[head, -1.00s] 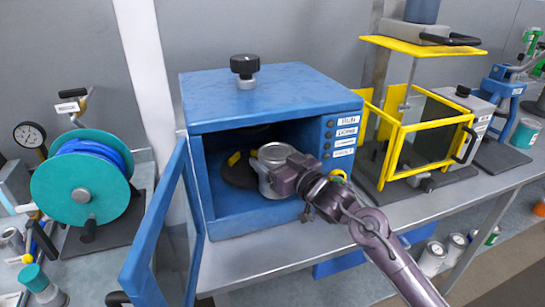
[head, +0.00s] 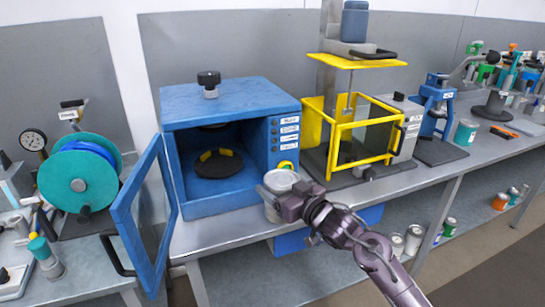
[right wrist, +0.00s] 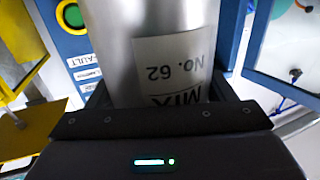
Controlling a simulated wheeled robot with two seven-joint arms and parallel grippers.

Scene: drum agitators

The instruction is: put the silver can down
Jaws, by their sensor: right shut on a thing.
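The silver can (head: 279,186) is in my right gripper (head: 284,200), in front of the open blue cabinet's right front corner and near the bench's front edge. In the right wrist view the can (right wrist: 160,40) fills the space between the fingers, with a label reading "No. 62" and "MIX" upside down. My right gripper (right wrist: 160,110) is shut on it. Whether the can's base touches the bench is hidden. My left gripper is not in view.
The blue agitator cabinet (head: 232,100) has its door (head: 143,215) swung open to the left, and a dark round plate (head: 219,165) inside. A yellow-framed machine (head: 362,135) stands to the right. Bare bench (head: 225,230) shows in front of the cabinet.

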